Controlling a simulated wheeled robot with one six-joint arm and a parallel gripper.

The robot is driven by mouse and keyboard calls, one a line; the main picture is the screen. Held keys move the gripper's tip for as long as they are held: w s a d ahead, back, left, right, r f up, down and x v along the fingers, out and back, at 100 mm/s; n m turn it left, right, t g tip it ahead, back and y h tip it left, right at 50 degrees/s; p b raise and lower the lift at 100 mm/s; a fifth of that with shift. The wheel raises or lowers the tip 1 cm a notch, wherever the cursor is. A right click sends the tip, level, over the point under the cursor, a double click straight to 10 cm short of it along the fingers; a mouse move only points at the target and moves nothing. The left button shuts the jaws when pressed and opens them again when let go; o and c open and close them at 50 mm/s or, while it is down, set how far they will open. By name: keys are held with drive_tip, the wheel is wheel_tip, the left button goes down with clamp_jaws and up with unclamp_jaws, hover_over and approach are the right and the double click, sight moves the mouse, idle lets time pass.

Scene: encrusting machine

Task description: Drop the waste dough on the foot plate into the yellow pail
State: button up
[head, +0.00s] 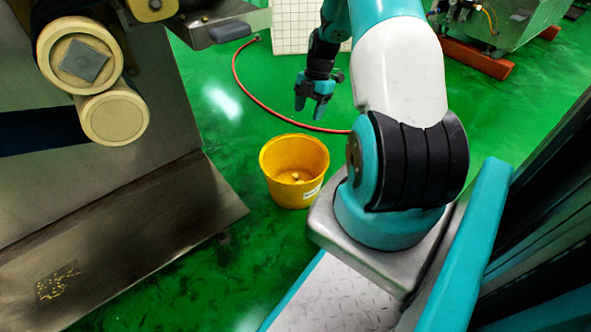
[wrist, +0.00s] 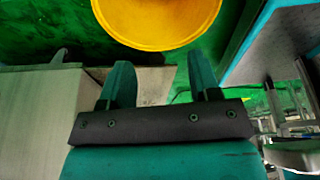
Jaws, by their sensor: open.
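The yellow pail (head: 275,163) stands upright on the green floor in the head view. A small pale lump (head: 295,177), which looks like dough, lies on its bottom. The grey metal foot plate (head: 150,225) slopes beside the machine at left; I see no dough lump on it. My gripper (head: 314,102) hangs in the air beyond the pail, fingers down. In the wrist view, my gripper (wrist: 160,80) has its fingers apart with nothing between them. Part of the yellow pail (wrist: 157,22) shows beyond the fingertips.
Yellowish crumbs or a worn marking (head: 57,282) show on the plate's lower left. Pale rollers (head: 92,85) stick out from the machine at upper left. A red hose (head: 257,100) curves over the floor behind the pail. Green floor is clear around the pail's left side.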

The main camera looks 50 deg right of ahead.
drive_tip(key=p+v, duration=0.1)
drive_tip(key=v, duration=0.3)
drive_tip(key=shift+r, duration=0.15)
idle(0.4)
